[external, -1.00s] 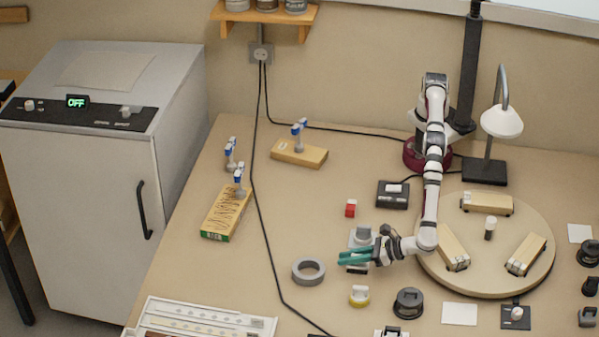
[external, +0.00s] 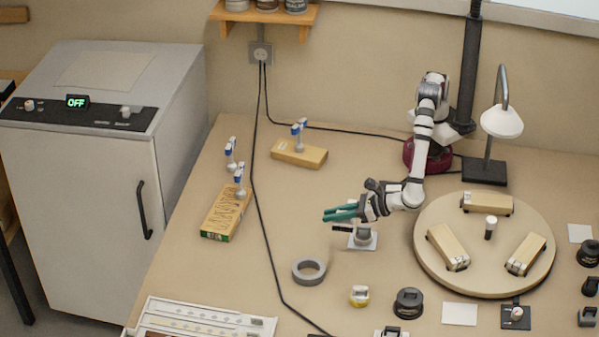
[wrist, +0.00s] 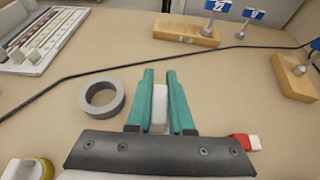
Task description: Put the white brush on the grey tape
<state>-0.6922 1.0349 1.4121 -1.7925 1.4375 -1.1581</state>
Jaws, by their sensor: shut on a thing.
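My gripper (external: 340,212) has teal fingers and is raised above the bench; it also shows in the wrist view (wrist: 160,100). It is shut on the white brush (wrist: 159,108), whose pale body shows between the fingers. A dark strip (external: 342,228), which looks like the brush's bristles, hangs below the fingers in the external view. The grey tape (external: 297,273) is a ring lying flat on the bench, in front of and left of my gripper, with nothing on it. In the wrist view the tape (wrist: 112,108) is left of the fingers, apart from the brush.
A grey-white stand (external: 363,240) is just below and right of my gripper. A yellow-and-white item (external: 359,296) and a black round item (external: 408,303) stand in front. A red-and-white block (wrist: 245,142) is near the gripper. A black cable (external: 268,250) runs left of the tape.

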